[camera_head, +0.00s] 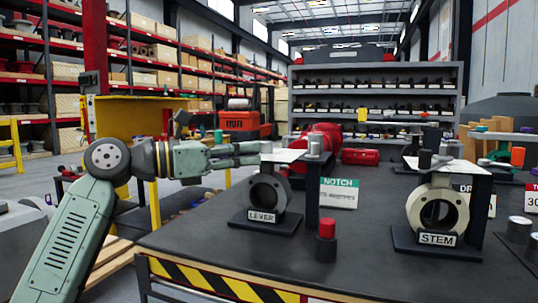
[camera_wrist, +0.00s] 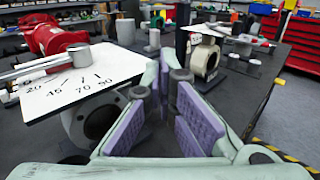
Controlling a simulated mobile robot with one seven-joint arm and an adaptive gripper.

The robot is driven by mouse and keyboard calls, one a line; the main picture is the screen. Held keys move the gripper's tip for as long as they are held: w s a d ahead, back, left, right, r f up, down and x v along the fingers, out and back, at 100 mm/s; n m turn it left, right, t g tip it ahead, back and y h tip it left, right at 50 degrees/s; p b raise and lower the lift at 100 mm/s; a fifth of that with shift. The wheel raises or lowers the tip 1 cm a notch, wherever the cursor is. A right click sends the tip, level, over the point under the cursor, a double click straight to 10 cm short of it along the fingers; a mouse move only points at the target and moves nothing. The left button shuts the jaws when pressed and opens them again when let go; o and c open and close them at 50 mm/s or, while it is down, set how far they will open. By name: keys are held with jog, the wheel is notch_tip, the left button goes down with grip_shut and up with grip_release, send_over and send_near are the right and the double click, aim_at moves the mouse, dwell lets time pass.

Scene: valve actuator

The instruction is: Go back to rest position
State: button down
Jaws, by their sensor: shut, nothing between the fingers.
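My gripper (camera_head: 258,152) is at the end of my arm, which reaches in from the left, close to the left side of the LEVER valve (camera_head: 252,197) at about the height of its top plate. In the wrist view my gripper (camera_wrist: 168,92) has its purple-padded fingers shut with nothing held. To their left is the white plate with angle marks (camera_wrist: 82,82), with a metal lever bar over it. The grey valve ring (camera_wrist: 73,124) is partly hidden under the plate. Whether a finger touches the valve cannot be told.
The dark workbench (camera_head: 205,236) has a striped front edge. On it stand a STEM valve (camera_head: 412,210), a NOTCH sign (camera_head: 338,198) and a red-topped black cylinder (camera_head: 326,250). A red valve body (camera_wrist: 52,38) lies behind the plate.

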jog(key=shift+s+a, duration=0.25)
jog(key=shift+a, duration=0.25)
